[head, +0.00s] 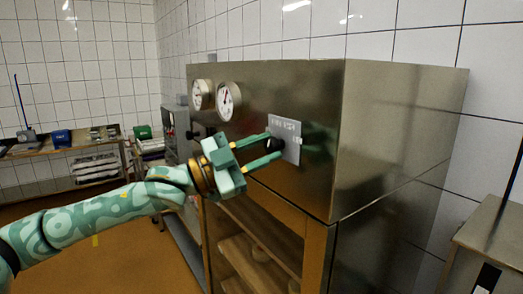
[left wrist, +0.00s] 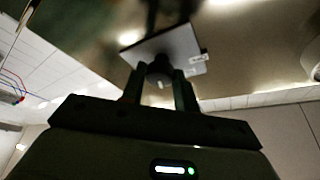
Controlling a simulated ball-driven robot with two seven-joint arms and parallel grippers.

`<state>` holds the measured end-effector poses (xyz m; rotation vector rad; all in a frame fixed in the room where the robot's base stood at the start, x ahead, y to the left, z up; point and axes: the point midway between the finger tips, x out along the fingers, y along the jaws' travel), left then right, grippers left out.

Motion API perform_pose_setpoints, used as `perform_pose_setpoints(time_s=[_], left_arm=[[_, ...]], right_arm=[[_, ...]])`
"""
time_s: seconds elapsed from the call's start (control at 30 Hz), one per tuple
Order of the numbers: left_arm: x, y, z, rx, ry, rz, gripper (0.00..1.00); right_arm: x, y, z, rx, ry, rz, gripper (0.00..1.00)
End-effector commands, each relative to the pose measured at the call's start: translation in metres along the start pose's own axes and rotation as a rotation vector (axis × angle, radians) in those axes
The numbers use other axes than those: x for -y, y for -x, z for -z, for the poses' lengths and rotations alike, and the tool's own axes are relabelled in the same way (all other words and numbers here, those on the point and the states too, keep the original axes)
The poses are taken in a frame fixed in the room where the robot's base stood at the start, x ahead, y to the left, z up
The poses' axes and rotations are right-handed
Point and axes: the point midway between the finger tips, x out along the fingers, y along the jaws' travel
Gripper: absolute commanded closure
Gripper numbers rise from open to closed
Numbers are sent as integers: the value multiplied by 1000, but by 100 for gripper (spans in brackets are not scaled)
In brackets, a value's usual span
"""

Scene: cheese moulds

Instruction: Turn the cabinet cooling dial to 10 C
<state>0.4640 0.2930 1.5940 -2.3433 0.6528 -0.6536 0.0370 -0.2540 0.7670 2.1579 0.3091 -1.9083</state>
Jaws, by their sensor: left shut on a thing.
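The cooling dial is a black knob (head: 274,145) on a pale plate (head: 291,150) with small markings, on the front of the steel cabinet (head: 300,90). My left gripper (head: 271,151) is shut on the knob, one finger on each side of it. In the left wrist view the dark knob (left wrist: 159,72) sits between the two fingertips, in front of the plate (left wrist: 182,46). The markings are too small to read, so the dial's setting cannot be told. My right gripper is not in view.
Two round white gauges (head: 228,101) sit on the cabinet front, left of the dial. Wooden shelves (head: 250,262) are below. A bench (head: 60,149) with small boxes stands at the back left. A steel unit (head: 490,235) stands at the right. Open floor lies at lower left.

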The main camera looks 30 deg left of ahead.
Motion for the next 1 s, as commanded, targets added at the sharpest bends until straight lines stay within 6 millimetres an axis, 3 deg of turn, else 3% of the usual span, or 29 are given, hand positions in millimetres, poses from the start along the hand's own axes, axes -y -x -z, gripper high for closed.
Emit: perform_pose_setpoints(time_s=[0.63, 0.67, 0.73, 1.0], left_arm=[[2, 0, 0, -1, -57, -20, 92], [2, 0, 0, -1, -57, -19, 67], [2, 0, 0, -1, -56, -20, 48], [1, 0, 0, -1, -55, -21, 48]], right_arm=[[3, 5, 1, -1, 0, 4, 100], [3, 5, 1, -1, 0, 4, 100], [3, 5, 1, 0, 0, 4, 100], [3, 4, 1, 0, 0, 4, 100]])
